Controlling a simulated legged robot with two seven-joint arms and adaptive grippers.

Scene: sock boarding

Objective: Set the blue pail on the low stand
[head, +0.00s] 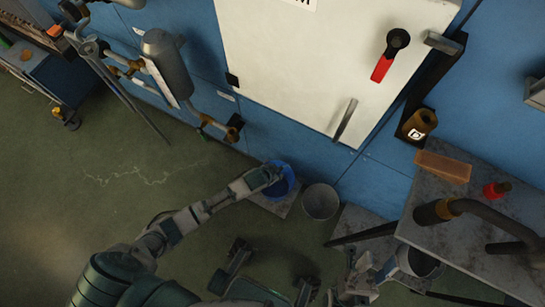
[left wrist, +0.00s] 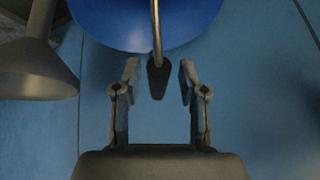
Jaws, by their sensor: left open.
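The blue pail (head: 287,181) is at the end of my left arm, over a low grey slab that looks like the low stand (head: 285,208). Whether its base rests fully on the slab is hidden. In the left wrist view, the blue pail (left wrist: 150,22) fills the top, and its handle's dark grip (left wrist: 158,78) lies between the fingers. My left gripper (left wrist: 157,82) is open around that grip, with gaps on both sides; it also shows in the head view (head: 270,177). My right gripper (head: 372,268) is at the bottom right, its jaws unclear.
A grey pail (head: 320,202) stands just right of the blue pail; it also shows in the left wrist view (left wrist: 35,70). Another grey pail (head: 420,264) is beside my right gripper. A workbench (head: 475,240) stands at right.

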